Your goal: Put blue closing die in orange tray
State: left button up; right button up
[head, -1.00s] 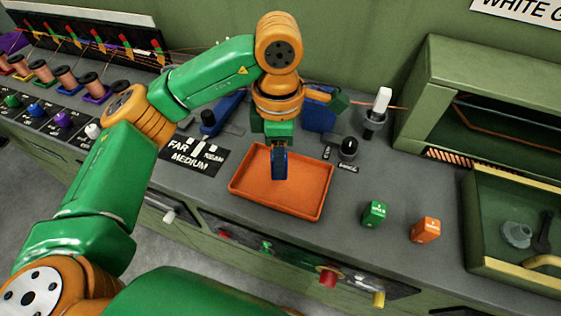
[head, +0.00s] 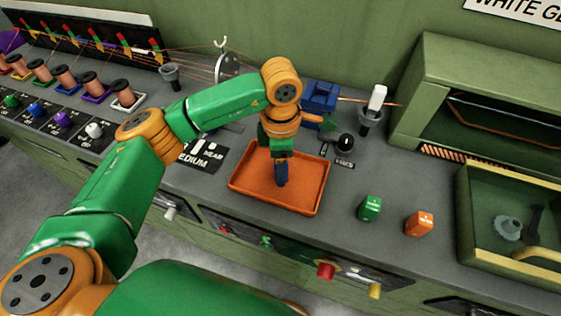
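The orange tray (head: 246,184) lies on the grey bench in the middle of the head view. My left gripper (head: 281,160) points down over the tray, inside its rim as seen from here. The blue closing die (head: 282,176) shows at its fingertips, and the gripper appears shut on it. The die is low over the tray floor; I cannot tell whether it touches. The wrist and fingers hide part of the die and the tray's back. My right gripper is not in view.
A green block (head: 370,208) and an orange block (head: 419,223) stand right of the tray. Behind are a black knob (head: 345,142), a blue fixture (head: 320,97) and a holder with a white-topped piece (head: 376,99). Copper spools (head: 93,84) line the left. A green open box (head: 475,235) stands right.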

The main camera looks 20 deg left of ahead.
pick_arm(q)
jog(key=shift+r, duration=0.35)
notch_tip(320, 180, up, 6)
jog(key=shift+f+b, duration=0.2)
jog(key=shift+b, duration=0.35)
notch_tip(320, 180, up, 6)
jog(key=shift+p, duration=0.35)
